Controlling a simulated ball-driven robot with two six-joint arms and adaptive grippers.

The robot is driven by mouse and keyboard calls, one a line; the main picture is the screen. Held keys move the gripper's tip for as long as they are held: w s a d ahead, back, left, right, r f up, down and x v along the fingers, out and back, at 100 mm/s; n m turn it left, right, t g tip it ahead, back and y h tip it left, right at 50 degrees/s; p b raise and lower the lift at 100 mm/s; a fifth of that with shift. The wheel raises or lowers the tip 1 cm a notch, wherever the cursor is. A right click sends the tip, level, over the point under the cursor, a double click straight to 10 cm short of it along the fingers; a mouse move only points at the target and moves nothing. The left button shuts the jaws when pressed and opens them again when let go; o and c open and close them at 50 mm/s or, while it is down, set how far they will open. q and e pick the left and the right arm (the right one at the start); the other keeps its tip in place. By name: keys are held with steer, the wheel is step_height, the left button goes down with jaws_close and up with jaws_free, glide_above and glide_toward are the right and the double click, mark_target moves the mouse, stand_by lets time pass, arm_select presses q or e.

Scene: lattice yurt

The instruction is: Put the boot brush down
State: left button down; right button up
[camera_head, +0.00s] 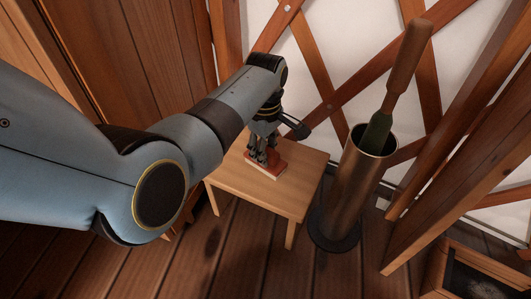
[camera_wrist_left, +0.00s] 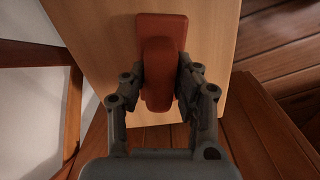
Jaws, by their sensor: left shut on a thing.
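The boot brush (camera_wrist_left: 160,42) is reddish brown, with a raised grip on a flat base. It lies at the top of the small wooden table (camera_head: 255,188), and in the head view the brush (camera_head: 266,167) shows partly below my gripper. My left gripper (camera_head: 263,152) points down over the table and is shut on the brush's grip. In the left wrist view the two fingers (camera_wrist_left: 160,85) sit on either side of that grip. The brush base appears to touch the table top, but its underside is hidden. My right gripper is not in view.
A tall bronze cylinder stand (camera_head: 345,195) stands close to the right of the table, holding a wooden-handled tool (camera_head: 405,65). Lattice slats (camera_head: 345,92) and a white wall are behind. A dark framed box (camera_head: 480,275) is at the lower right. The table's front part is clear.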

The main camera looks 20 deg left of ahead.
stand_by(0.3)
arm_select(q)
steer(key=c, duration=1)
jaws_free()
steer(key=shift+f, duration=0.15)
